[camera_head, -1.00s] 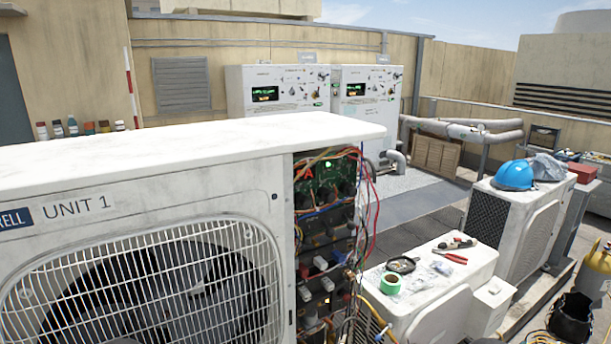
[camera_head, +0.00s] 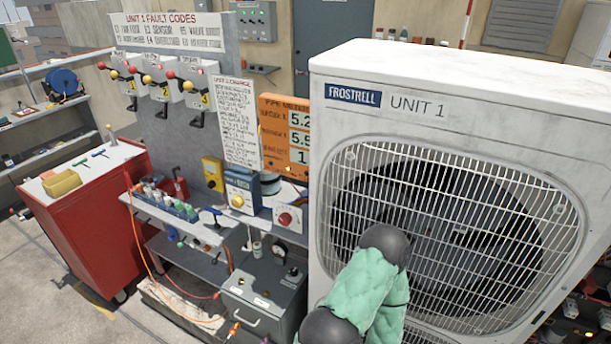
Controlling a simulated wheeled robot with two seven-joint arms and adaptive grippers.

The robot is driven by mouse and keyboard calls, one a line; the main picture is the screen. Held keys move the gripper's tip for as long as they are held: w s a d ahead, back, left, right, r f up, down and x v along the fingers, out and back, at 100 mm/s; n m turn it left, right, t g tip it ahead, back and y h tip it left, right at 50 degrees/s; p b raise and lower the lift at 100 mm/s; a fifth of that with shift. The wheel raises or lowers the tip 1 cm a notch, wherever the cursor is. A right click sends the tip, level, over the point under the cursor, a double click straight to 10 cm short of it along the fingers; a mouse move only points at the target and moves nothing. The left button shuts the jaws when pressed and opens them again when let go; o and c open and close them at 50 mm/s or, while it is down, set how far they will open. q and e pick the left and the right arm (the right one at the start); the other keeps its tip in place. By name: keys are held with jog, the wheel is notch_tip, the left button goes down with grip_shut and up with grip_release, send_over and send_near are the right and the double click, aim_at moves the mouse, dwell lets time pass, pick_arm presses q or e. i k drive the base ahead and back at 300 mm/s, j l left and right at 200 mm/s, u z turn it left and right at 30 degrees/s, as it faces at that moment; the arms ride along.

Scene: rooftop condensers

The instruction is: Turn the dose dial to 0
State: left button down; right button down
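A white box with a round red knob (camera_head: 287,218) sits at the right end of the grey bench, just left of the large condenser. Either could carry the dose dial; the lettering is too small to read, and I cannot tell any dial setting. One of my arms, in a green padded sleeve, rises from the bottom in front of the condenser; no fingers show. Neither gripper is in view.
The Unit 1 condenser (camera_head: 450,88) fills the right side. The bench (camera_head: 175,215) holds small bottles (camera_head: 180,208) and a yellow device (camera_head: 213,173). Three levers (camera_head: 192,85) hang on the panel above. A red cabinet (camera_head: 75,215) stands left, with open floor before it.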

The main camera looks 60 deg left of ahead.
aim_at(238, 201)
jog(key=u, duration=2.4)
